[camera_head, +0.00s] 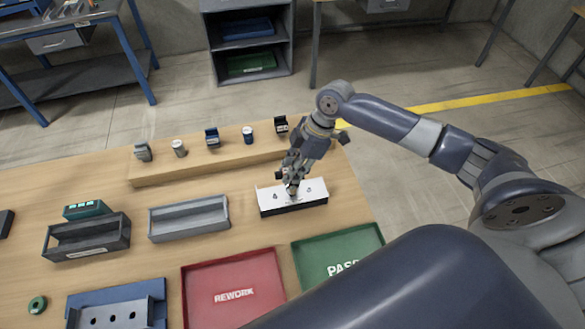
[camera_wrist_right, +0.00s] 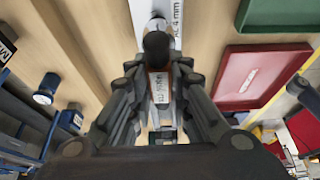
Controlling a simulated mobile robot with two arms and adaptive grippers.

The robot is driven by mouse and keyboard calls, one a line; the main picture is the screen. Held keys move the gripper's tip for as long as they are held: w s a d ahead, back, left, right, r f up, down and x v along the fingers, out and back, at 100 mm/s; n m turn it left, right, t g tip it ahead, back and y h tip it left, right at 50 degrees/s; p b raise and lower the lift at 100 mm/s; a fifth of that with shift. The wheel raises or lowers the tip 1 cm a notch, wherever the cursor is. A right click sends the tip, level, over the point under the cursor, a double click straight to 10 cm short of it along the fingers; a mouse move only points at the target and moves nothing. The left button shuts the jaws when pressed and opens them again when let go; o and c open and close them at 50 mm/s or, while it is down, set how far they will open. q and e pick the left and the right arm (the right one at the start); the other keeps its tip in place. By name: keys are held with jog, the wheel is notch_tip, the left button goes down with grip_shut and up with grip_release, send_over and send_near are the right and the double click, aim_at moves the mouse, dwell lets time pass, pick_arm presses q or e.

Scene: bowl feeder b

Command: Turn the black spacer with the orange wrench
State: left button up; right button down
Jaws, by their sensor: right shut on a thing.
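My right gripper (camera_head: 291,187) is over the middle of a white-topped black block (camera_head: 311,196) on the table. In the right wrist view, its fingers (camera_wrist_right: 158,78) close around a labelled piece with a thin orange edge, which looks like the orange wrench (camera_wrist_right: 160,88); most of it is hidden. A dark rounded piece, probably the black spacer (camera_wrist_right: 156,46), shows just past the fingertips over the white plate. I cannot tell whether wrench and spacer touch. Small posts stand on the block at both sides of the gripper. My left gripper is out of view.
A wooden ledge (camera_head: 165,176) with several small holders runs behind the block. A grey tray (camera_head: 190,220) and a dark bin (camera_head: 85,240) lie left. A red REWORK tray (camera_head: 232,292) and green PASS tray (camera_head: 335,255) are in front.

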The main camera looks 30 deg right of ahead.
jog(key=shift+f+b, duration=0.3)
jog(key=shift+f, duration=0.4)
dwell(0.3)
jog(key=shift+r+m+p, duration=0.1)
jog(key=shift+m+p, duration=0.4)
jog(key=shift+p, duration=0.35)
jog(key=shift+m+t, duration=0.4)
jog(key=shift+m, duration=0.2)
jog(key=shift+m, duration=0.3)
jog(key=shift+m+t+h, duration=0.4)
jog(key=shift+m, duration=0.5)
jog(key=shift+m+t+h, duration=0.3)
jog(key=shift+m, duration=0.8)
